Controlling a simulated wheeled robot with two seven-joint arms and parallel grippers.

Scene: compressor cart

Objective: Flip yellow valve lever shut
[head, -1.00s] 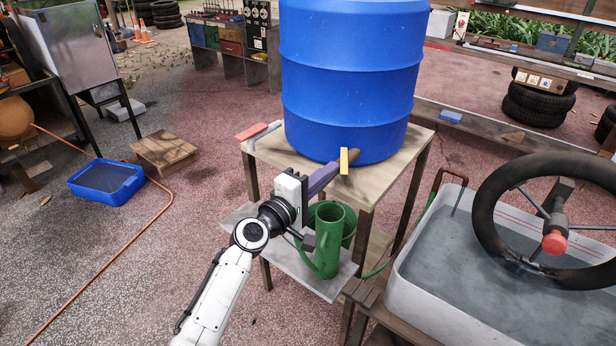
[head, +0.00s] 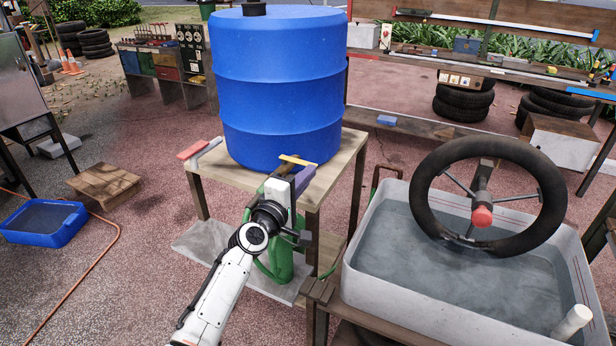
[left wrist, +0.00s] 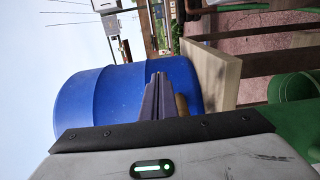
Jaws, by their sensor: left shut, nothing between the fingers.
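The yellow valve lever (head: 297,160) is at the front of the wooden stand, below the blue barrel (head: 281,90). It lies nearly level across the picture, just above my left gripper's fingers. My left gripper (head: 304,177) has purple fingers that are shut and empty. They are close to the lever; I cannot tell whether they touch it. In the left wrist view the shut fingers (left wrist: 159,80) point at the barrel, and a dull yellow piece (left wrist: 182,104), likely the lever, shows beside them. The valve body is hidden behind the gripper. My right gripper is not in view.
A red-handled lever (head: 192,149) sticks out at the left of the wooden stand (head: 345,152). A green watering can (head: 282,262) stands below my gripper, partly hidden. A water tub (head: 352,262) with a wheel (head: 428,217) is at the right.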

